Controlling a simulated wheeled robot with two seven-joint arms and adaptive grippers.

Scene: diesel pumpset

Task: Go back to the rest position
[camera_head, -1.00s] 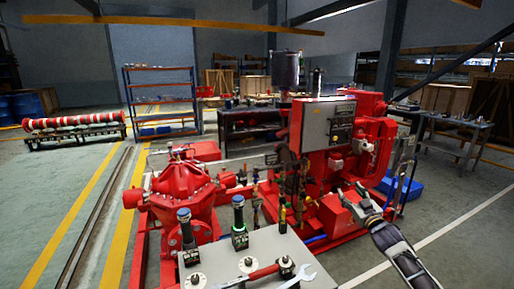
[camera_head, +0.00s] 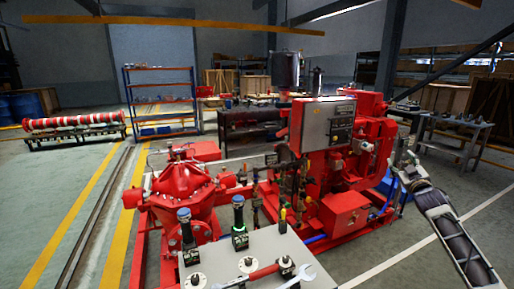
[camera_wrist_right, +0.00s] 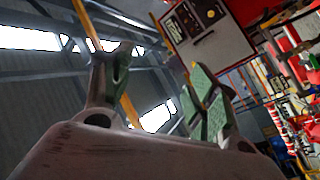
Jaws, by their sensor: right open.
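My right gripper (camera_head: 402,160) is raised at the right of the head view, to the right of the red diesel pumpset (camera_head: 350,165). In the right wrist view its two green-padded fingers (camera_wrist_right: 160,95) stand wide apart with nothing between them. The grey control box (camera_head: 325,124) of the pumpset shows behind the fingers in the wrist view (camera_wrist_right: 208,40). My left gripper is in neither view.
A light table (camera_head: 215,268) at the front holds a wrench (camera_head: 298,277), a red-handled tool (camera_head: 262,272) and black, green-ringed devices (camera_head: 239,225). A grey workbench (camera_head: 455,147) stands at the right. The floor (camera_head: 420,235) at front right is clear.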

